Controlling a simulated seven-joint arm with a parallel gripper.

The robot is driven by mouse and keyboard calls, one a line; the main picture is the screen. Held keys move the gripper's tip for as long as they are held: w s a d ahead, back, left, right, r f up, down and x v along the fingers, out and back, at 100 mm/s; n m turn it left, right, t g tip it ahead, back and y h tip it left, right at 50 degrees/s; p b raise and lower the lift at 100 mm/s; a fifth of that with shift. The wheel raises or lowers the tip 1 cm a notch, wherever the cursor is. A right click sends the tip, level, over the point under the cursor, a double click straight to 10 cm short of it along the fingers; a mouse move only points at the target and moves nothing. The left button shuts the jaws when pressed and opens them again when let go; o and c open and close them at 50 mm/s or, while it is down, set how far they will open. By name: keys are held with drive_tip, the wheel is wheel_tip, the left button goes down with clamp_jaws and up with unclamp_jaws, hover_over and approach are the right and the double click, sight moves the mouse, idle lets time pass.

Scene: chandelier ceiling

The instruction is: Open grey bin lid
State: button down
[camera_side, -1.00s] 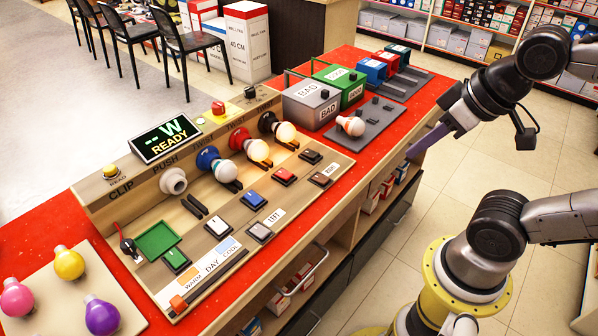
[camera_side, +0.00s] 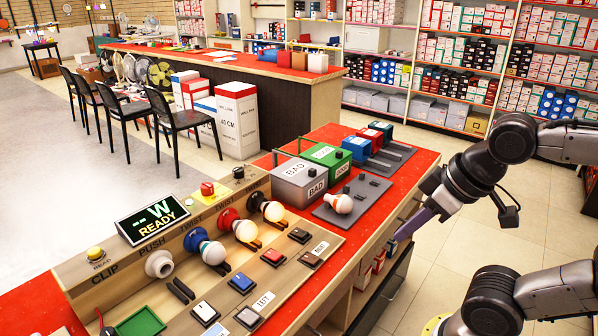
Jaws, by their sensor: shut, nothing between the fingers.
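The grey bin (camera_side: 291,194) stands on the red counter in the middle of the view. Its lid (camera_side: 297,171) lies closed on top, carries a "BAD" label and has a small dark knob (camera_side: 313,172). The bin's front also reads "BAD". My gripper (camera_side: 400,236) hangs to the right of the bin, over the counter's right edge, well apart from the lid. Its purple-grey fingers point down and left. They are shut and empty.
A green bin (camera_side: 330,158) stands directly behind the grey one. A grey tray (camera_side: 362,194) with a bulb (camera_side: 340,203) lies between the grey bin and my gripper. Blue and red boxes (camera_side: 376,133) stand farther back. A wooden bulb-testing panel (camera_side: 215,270) fills the front left.

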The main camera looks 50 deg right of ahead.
drive_tip(key=c, duration=1.1)
unclamp_jaws()
drive_tip(key=shift+c, duration=0.2)
drive_tip(key=o, duration=0.5)
drive_tip(key=shift+n+t, duration=0.4)
drive_tip(key=shift+n, duration=0.5)
drive_tip(key=r, duration=0.1)
drive_tip(key=w+r, duration=0.2)
drive_tip(key=r, duration=0.1)
drive_tip(key=shift+w+a, duration=0.1)
drive_tip(key=shift+a, duration=0.2)
drive_tip(key=shift+c, duration=0.2)
drive_tip(key=w+d+r+n, duration=0.1)
drive_tip(key=w+r, duration=0.6)
drive_tip(key=w, duration=0.1)
drive_tip(key=m+g, duration=0.2)
drive_tip(key=m, duration=0.1)
hover_over(313, 169)
drive_tip(key=s, duration=0.6)
wheel_tip(313, 169, down, 13)
drive_tip(key=x, duration=1.3)
drive_tip(key=shift+w+a+f, duration=0.15)
drive_tip(key=shift+w, duration=0.1)
